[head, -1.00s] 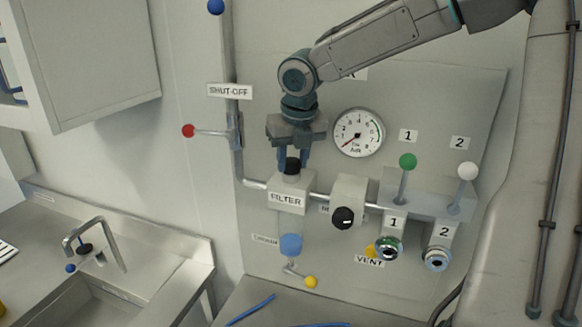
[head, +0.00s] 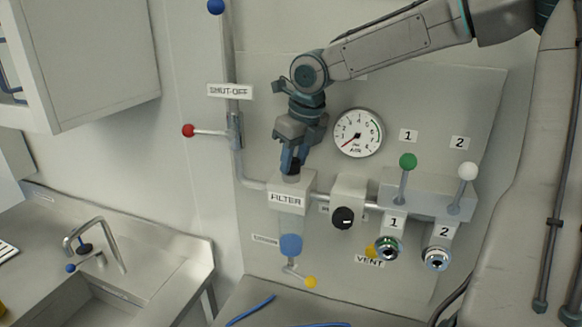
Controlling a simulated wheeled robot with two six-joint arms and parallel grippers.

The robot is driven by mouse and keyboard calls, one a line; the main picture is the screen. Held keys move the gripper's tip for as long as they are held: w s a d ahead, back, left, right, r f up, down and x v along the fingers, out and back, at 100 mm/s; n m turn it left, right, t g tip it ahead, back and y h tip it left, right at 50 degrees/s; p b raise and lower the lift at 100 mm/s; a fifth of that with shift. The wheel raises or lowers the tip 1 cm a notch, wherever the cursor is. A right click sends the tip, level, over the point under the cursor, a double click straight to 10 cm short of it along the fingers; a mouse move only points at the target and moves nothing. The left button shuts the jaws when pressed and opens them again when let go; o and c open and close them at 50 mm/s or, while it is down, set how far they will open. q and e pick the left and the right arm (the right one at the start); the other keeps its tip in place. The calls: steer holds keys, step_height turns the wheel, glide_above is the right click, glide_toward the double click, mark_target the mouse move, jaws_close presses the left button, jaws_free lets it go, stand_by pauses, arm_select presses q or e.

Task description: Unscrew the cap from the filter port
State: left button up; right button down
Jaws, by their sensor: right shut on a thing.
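The filter housing (head: 288,199), a pale block labelled FILTER, sits on the pipe left of centre, with a clear bowl and blue bottom below it. The black cap (head: 293,178) is on top of the housing, mostly hidden by the fingers. My right gripper (head: 292,167) comes down from above and is shut on the cap. The gripper is turned, so its fingers overlap one another in the view. Whether the cap has risen from its port cannot be told. My left gripper is not in view.
A black knob (head: 343,217) and a pressure gauge (head: 358,132) are right of the filter. The red shut-off lever (head: 189,130) is at left. Green (head: 408,161) and white (head: 468,171) ball levers stand at right. A sink (head: 90,298) is lower left.

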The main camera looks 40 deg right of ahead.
steer(key=c, duration=1.2)
jaws_free()
steer(key=shift+c, duration=0.2)
steer(key=shift+o, duration=0.9)
steer(key=shift+d, duration=0.1)
steer(key=shift+s+d, duration=0.15)
steer(key=shift+a+m, duration=0.3)
steer(key=shift+m, duration=0.8)
steer(key=shift+m+h, duration=0.4)
steer(key=shift+m, duration=0.4)
steer(key=shift+a, duration=0.1)
